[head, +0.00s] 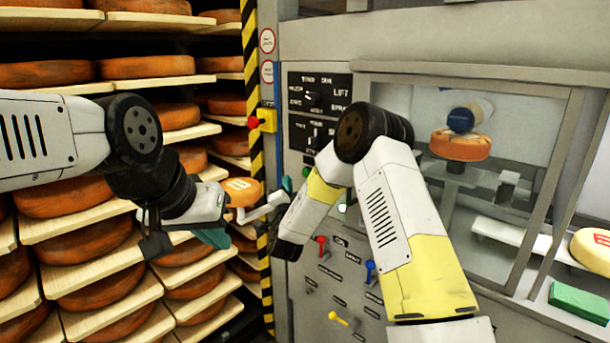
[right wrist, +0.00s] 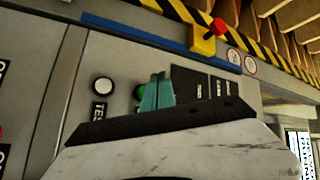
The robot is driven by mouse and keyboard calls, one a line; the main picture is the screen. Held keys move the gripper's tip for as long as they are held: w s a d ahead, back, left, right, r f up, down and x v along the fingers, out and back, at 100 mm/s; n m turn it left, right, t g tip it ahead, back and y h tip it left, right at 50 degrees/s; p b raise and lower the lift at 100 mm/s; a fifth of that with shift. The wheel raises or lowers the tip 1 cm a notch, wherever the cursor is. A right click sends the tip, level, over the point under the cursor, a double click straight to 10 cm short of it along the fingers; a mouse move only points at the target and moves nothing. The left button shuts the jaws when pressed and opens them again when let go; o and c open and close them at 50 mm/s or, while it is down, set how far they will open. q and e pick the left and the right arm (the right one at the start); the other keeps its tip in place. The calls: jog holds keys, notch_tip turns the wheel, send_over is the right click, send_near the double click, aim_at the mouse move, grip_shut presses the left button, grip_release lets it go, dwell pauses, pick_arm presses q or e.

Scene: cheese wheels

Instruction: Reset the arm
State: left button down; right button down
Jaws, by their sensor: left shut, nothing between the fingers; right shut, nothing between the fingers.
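My left gripper (head: 213,237) is in the head view in front of the cheese shelves, with its teal fingers shut and empty. My right arm reaches in from the lower right and bends back at a black joint in front of the control panel. My right gripper (right wrist: 157,92) shows its teal fingers pressed together in the right wrist view, with nothing between them.
Shelves of orange cheese wheels (head: 88,241) fill the left. A machine stands right, with a control panel (head: 318,108), coloured levers (head: 370,268) and a red button on a yellow box (head: 265,121). An orange wheel (head: 460,145) sits behind its window. A yellow cheese (head: 592,250) lies far right.

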jog(key=s+d+r+n+g+y, duration=0.2)
jog(key=s+d+r+n+g, duration=0.15)
jog(key=r, duration=0.25)
jog(key=s+d+r+n+g+y, duration=0.1)
jog(key=s+d+r+n+g, duration=0.25)
jog(key=s+r, duration=0.2)
jog(key=s+d+n+g, duration=0.1)
jog(key=s+d, duration=0.3)
jog(key=s, duration=0.7)
jog(key=s+d+f+n+g+h, duration=0.1)
jog(key=s+d+g, duration=0.3)
jog(key=s, duration=0.7)
jog(key=s+d+f+n+g, duration=0.1)
jog(key=s+d, duration=0.3)
jog(key=s, duration=0.7)
jog(key=shift+d+f+n+g+h, duration=0.3)
jog(key=shift+d+n+g, duration=0.1)
jog(key=shift+n+g, duration=0.4)
jog(key=shift+w+r, duration=0.1)
dwell(2.7)
